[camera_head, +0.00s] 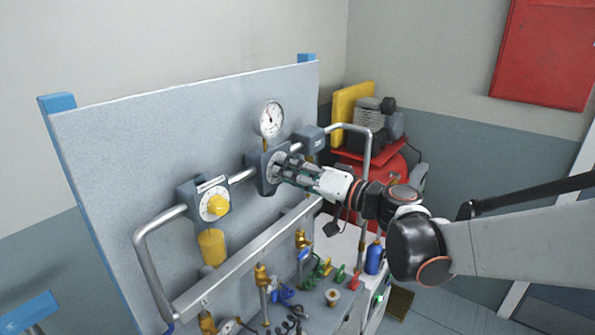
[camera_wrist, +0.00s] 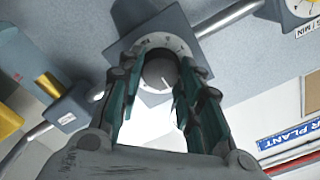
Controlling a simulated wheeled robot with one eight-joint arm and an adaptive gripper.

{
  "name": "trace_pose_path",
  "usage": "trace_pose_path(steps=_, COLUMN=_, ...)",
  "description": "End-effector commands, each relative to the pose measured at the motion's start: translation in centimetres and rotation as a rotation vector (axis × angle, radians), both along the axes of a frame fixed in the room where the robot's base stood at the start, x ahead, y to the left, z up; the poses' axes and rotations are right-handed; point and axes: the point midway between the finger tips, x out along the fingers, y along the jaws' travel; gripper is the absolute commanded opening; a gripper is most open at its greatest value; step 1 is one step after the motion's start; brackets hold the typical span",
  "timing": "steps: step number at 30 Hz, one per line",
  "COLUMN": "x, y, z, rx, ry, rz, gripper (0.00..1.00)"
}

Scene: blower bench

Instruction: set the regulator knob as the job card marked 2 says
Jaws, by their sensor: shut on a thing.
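The regulator (camera_head: 265,181) is a dark blue-grey block on the pipe across the upright grey panel, with a round pressure gauge (camera_head: 271,118) above it. My gripper (camera_head: 281,168) reaches it from the right. In the wrist view, my gripper (camera_wrist: 160,66) has its two fingers on either side of the grey regulator knob (camera_wrist: 160,73), shut on it. A pale dial ring (camera_wrist: 172,43) with small marks surrounds the knob. A light line shows on the knob face, but I cannot read its setting. In the head view my fingers hide the knob. I see no job card marked 2.
A unit with a yellow knob (camera_head: 215,206) and a yellow bowl (camera_head: 211,246) sits left on the same pipe. A smaller block (camera_head: 310,140) sits right of the regulator. Brass valves and loose fittings crowd the bench below. A red compressor tank (camera_head: 385,168) stands behind.

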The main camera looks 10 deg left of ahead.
Motion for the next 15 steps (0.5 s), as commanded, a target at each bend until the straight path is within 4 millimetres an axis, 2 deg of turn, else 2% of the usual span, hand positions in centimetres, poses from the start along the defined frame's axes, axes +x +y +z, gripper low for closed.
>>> trace_pose_path(steps=2, x=-0.1, y=-0.01, z=-0.17, rx=-0.003, ry=-0.001, rz=0.001, gripper=0.09)
trace_pose_path(steps=3, x=-0.1, y=-0.01, z=-0.17, rx=-0.003, ry=-0.001, rz=0.001, gripper=0.42)
trace_pose_path(steps=5, x=-0.09, y=-0.01, z=-0.15, rx=-0.003, ry=0.0, rz=0.001, gripper=0.53)
trace_pose_path(steps=15, x=-0.06, y=-0.09, z=-0.06, rx=-0.001, ry=0.001, rz=0.0, gripper=0.53)
